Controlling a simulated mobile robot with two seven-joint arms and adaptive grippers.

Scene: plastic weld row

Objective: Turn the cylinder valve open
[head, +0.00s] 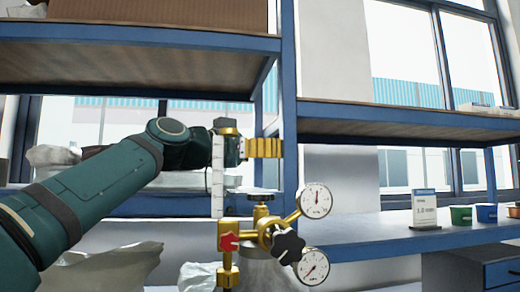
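A brass valve and regulator assembly (264,224) stands at the lower centre, on top of a pale cylinder that is mostly hidden. It has a small black knob (262,196) on top, a black star-shaped knob (287,247) in front and a red knob (228,242) at the left. Two round white gauges, an upper one (316,201) and a lower one (312,266), sit at its right. My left gripper (266,147), with yellow ribbed fingers, is above the top knob and apart from it. It is seen side-on, so its opening cannot be judged. My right gripper is out of view.
A blue-framed shelf post (289,90) rises close behind the gripper. A shelf board (140,38) is above my arm. A blue-edged bench (380,238) at right holds a sign (424,208) and small coloured cups (461,216). Pale sacks (100,268) are at lower left.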

